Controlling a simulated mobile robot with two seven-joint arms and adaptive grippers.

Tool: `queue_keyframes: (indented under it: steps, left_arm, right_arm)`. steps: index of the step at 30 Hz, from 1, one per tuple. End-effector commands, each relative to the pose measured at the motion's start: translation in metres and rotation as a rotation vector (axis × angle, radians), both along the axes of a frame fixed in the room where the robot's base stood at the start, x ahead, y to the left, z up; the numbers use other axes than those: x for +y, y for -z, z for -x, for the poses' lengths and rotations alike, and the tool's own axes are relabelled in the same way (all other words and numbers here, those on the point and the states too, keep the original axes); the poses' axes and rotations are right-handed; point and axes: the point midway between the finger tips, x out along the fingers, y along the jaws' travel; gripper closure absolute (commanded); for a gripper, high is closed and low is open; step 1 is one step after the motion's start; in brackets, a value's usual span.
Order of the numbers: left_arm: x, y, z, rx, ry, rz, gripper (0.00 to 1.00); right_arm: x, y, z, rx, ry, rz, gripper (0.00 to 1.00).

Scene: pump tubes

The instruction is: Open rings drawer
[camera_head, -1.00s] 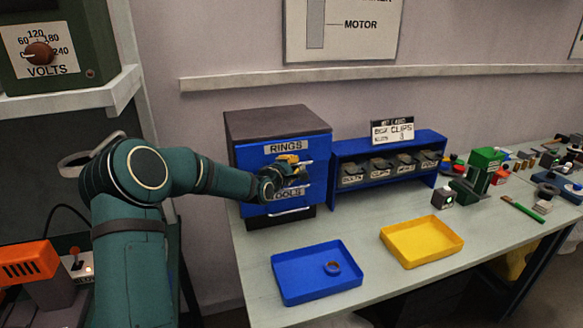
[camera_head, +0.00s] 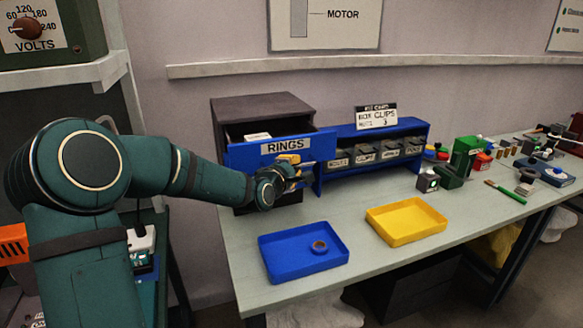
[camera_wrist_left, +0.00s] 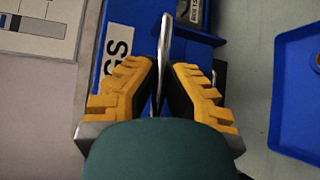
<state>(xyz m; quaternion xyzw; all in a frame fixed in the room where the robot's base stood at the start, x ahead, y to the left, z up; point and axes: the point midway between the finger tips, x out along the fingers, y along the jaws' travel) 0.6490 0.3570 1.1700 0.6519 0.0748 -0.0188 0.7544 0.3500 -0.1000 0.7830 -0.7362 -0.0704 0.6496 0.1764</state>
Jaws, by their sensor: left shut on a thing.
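The rings drawer (camera_head: 240,156) is the upper drawer of a dark cabinet (camera_head: 262,104), with a blue front labelled RINGS. It stands pulled out, and its open inside shows behind the front, with a small white label in it. My left gripper (camera_head: 296,170) is at the drawer front, below and right of the label. In the left wrist view its yellow fingers (camera_wrist_left: 160,88) are shut on the metal drawer handle (camera_wrist_left: 165,45), which runs between them. The lower drawer is mostly hidden by my left arm. My right gripper is not in view.
A blue tray (camera_head: 270,266) holding a ring (camera_head: 319,247) and a yellow tray (camera_head: 408,238) sit on the bench in front. A blue rack (camera_head: 424,142) of several labelled bins stands close right of the open drawer. Tools and parts fill the bench's far right.

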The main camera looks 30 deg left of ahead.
Motion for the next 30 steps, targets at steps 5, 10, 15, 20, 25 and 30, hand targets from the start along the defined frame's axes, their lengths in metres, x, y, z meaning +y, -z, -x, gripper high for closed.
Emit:
queue_keyframes:
  steps: [5, 10, 15, 20, 25, 30]
  left_arm:
    - [-0.002, 0.0, -0.001, 0.0, 0.005, 0.0, 1.0]
    - [-0.002, 0.0, -0.001, -0.001, 0.005, 0.0, 0.59]
    - [-0.001, 0.0, 0.0, 0.0, 0.003, -0.001, 0.59]
    - [-0.001, 0.0, 0.001, 0.0, 0.001, -0.001, 0.59]
    - [-0.001, -0.003, 0.015, 0.0, 0.0, -0.002, 0.59]
    - [-0.003, -0.008, 0.047, -0.001, -0.001, -0.004, 0.59]
  right_arm:
    - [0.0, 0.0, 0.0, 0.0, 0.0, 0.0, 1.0]
    - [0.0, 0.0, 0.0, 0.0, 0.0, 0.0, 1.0]
    - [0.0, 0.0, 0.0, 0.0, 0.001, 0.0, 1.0]
    - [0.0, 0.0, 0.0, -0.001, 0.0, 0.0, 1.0]
    - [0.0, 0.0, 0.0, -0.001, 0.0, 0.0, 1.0]
    - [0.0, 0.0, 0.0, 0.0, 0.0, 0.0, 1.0]
